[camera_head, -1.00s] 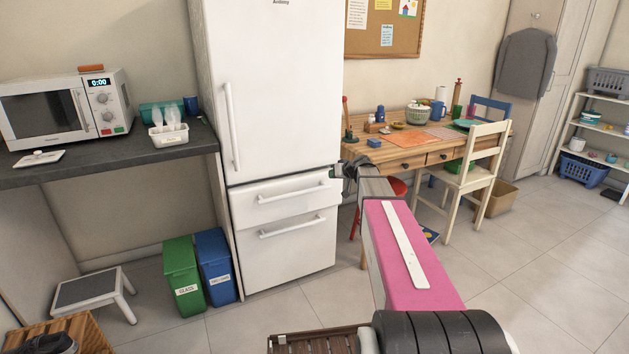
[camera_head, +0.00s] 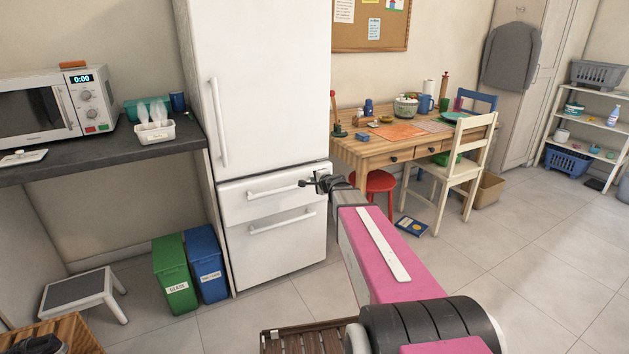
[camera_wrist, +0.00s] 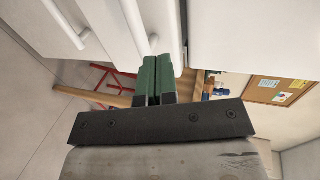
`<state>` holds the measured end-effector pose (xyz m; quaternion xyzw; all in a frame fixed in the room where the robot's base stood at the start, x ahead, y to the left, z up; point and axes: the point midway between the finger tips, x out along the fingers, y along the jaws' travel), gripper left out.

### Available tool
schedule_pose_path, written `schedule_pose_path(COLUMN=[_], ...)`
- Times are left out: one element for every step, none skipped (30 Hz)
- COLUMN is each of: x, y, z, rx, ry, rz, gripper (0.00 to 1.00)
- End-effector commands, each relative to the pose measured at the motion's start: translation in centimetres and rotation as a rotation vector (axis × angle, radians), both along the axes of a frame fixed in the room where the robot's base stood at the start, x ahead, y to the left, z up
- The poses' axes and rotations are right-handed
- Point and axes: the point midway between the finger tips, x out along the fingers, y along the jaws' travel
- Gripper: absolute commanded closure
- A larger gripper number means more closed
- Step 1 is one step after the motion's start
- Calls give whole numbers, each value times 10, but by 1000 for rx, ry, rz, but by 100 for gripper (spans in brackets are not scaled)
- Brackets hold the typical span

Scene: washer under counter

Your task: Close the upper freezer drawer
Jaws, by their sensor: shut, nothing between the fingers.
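The upper freezer drawer (camera_head: 236,205) is the white front with a horizontal bar handle (camera_head: 274,190), below the tall fridge door. It seems to stand slightly forward of the door above; the exact gap is hard to tell. My gripper (camera_head: 307,183) is shut and empty in front of the drawer's right part, near the handle's right end. In the wrist view my shut green-padded fingers (camera_wrist: 156,80) point toward the drawer front (camera_wrist: 165,22), beside its handle (camera_wrist: 134,25). I cannot tell whether they touch it.
The lower freezer drawer (camera_head: 275,250) looks shut. Green (camera_head: 176,275) and blue (camera_head: 206,263) bins stand left of the fridge. A red stool (camera_head: 376,183) and wooden table (camera_head: 375,152) stand to the right. Floor in front of the fridge is mostly clear.

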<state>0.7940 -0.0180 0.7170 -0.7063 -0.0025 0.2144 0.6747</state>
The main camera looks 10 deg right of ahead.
Motion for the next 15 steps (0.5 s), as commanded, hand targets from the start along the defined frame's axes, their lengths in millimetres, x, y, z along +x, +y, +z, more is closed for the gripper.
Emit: schedule_pose_path(x=[10,14,21,26,31,38,43,48,55,60,65,72,77,82,89], y=[2,4,6,7,9,11,13,14,17,18,20,22,24,26,28], z=[-3,-4,-6,-8,-10,-12,-14,-15,-18,-19,-21,-23,-25,-27,-25], rx=[-1,-1,-1,-1,0,-1,-1,-1,-1,-1,-1,-1,-1,-1,-3], ry=[0,0,0,0,0,0,0,0,0,0,0,0,0,0,-1], rz=[1,1,1,1,2,3,3,3,3,3,3,3,3,3,3], gripper=[100,100,100,100,100,100,100,100,100,100,100,100,100,100,100])
